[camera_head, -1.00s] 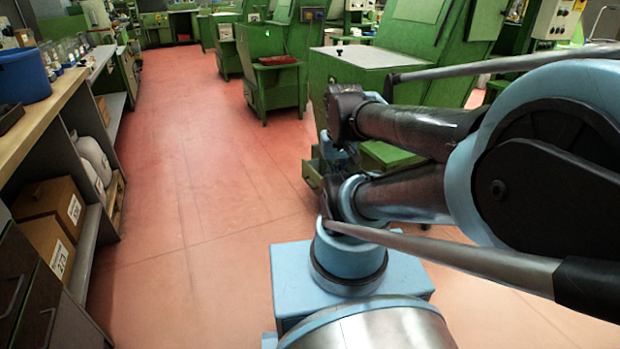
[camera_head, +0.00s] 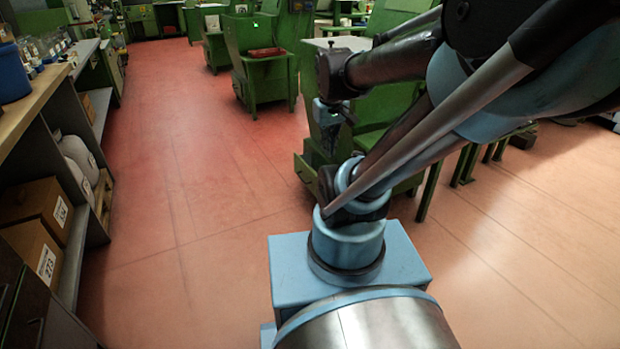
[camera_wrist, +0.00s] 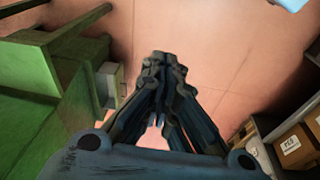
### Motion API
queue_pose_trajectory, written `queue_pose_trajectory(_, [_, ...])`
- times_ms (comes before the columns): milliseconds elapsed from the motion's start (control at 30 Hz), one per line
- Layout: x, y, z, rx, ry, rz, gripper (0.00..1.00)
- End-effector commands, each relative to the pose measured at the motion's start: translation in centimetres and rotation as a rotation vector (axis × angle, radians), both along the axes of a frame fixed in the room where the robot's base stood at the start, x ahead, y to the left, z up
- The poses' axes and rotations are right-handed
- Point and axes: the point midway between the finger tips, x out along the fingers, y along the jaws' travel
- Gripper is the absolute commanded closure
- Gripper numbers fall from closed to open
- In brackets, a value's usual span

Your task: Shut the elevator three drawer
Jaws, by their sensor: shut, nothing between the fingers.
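A green machine cabinet (camera_head: 375,110) stands in the middle of the head view, partly hidden by my arm. A green drawer-like part (camera_head: 306,172) juts out to the left at its foot and looks pulled out; I cannot read which drawer it is. In the wrist view, green cabinet parts (camera_wrist: 35,75) fill the left, with a pale box-like part, perhaps the drawer (camera_wrist: 112,84), left of my gripper (camera_wrist: 154,62). My gripper is shut and empty, apart from that part in the picture. In the head view its fingers are hard to make out against the green cabinet.
A workbench (camera_head: 55,85) with a blue bucket (camera_head: 10,75) and cardboard boxes (camera_head: 45,205) on its lower shelf lines the left. Red floor (camera_head: 190,200) between bench and machines is clear. Another green machine (camera_head: 262,60) stands farther back.

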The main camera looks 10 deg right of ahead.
Motion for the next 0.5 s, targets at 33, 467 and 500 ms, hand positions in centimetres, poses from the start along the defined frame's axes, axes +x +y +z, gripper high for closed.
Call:
queue_pose_trajectory(33, [1.2, 0.0, 0.5, -0.009, 0.003, 0.029, 1.0])
queue_pose_trajectory(467, [11.7, -0.3, 2.4, -0.09, 0.037, 0.304, 1.0])
queue_pose_trajectory(500, [12.7, -0.3, 2.4, -0.096, 0.04, 0.329, 1.0])
